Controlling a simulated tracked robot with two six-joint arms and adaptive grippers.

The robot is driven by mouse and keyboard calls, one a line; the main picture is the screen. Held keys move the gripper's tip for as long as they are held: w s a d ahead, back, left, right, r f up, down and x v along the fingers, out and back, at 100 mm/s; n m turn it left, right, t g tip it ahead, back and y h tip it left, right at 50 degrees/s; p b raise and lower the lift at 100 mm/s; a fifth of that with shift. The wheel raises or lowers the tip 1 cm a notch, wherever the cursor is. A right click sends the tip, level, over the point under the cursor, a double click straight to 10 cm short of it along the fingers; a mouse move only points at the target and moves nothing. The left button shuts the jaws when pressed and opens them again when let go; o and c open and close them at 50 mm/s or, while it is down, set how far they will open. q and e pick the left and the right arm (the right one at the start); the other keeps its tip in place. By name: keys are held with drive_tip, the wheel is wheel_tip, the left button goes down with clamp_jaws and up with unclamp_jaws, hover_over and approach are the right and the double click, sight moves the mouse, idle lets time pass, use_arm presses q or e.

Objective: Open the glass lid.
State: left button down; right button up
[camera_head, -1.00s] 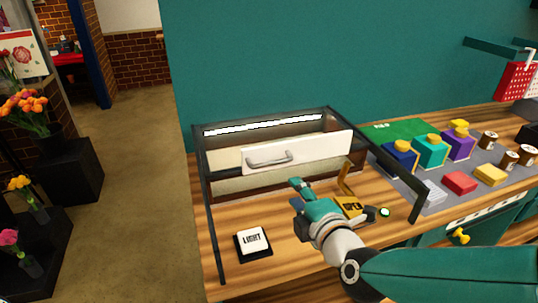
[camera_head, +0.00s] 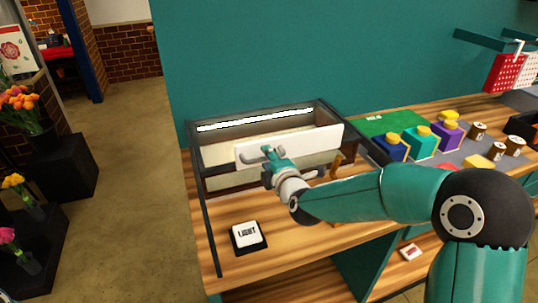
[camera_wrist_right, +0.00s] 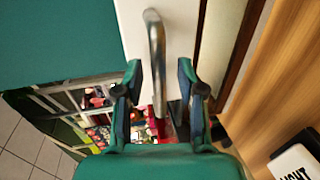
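The glass case (camera_head: 207,180) has a dark frame and a bright light strip along its back. A white panel (camera_head: 325,138) with a metal bar handle lies across it; I cannot tell whether this panel is part of the glass lid. My right gripper (camera_head: 268,160) is at the handle in the head view and hides part of it. In the right wrist view, the open fingers of the right gripper (camera_wrist_right: 160,75) lie on either side of the grey handle (camera_wrist_right: 154,35), with gaps visible on both sides. The left gripper is in neither view.
A LIGHT button (camera_head: 248,236) sits on the wooden counter in front of the case. Colored boxes, including a teal one (camera_head: 420,143), and small jars stand to the right. My right arm crosses the counter's right side and covers the OPEN sign.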

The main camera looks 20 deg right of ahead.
drive_tip(key=shift+w+f, duration=0.15)
drive_tip(key=shift+w, duration=0.3)
clamp_jaws()
